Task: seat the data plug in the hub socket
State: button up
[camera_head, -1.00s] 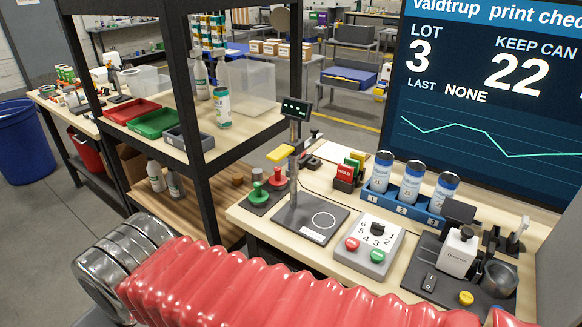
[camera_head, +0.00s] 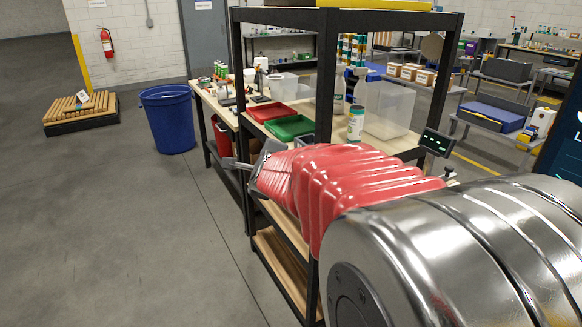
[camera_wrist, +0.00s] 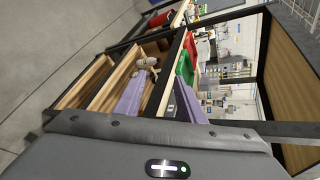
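My gripper (camera_head: 247,156) is at the far end of my red-sleeved arm, beside the front left of the shelf rack in the head view. In the wrist view its two fingers (camera_wrist: 160,86) stand apart, with shelf parts showing between them and nothing held. I cannot make out the data plug or the hub socket in either current view.
The black shelf rack (camera_head: 327,95) stands close to my arm. It holds a red tray (camera_head: 270,111), a green tray (camera_head: 289,127), a white-and-green canister (camera_head: 356,122) and a clear bin (camera_head: 391,108). A blue barrel (camera_head: 167,119) stands left.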

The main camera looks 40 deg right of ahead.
jog(key=s+d+f+m+g+h, duration=0.2)
jog(key=d+m, duration=0.3)
jog(key=d, duration=0.2)
jog(key=s+d+f+m+g+h, duration=0.2)
jog(key=d+m, duration=0.3)
jog(key=d, duration=0.2)
jog(key=s+d+f+m+g+h, duration=0.2)
jog(key=d+m+h, duration=0.1)
jog(key=d+m, duration=0.3)
jog(key=s+d+f+m+g, duration=0.7)
jog(key=s+d+m+g, duration=0.1)
jog(key=s+d+m, duration=0.3)
jog(key=shift+s+d+h, duration=0.3)
jog(key=shift+s+d, duration=0.25)
jog(key=shift+s, duration=0.3)
jog(key=shift+x, duration=4.25)
jog(key=shift+w+f, duration=0.1)
jog(key=shift+x, duration=2.65)
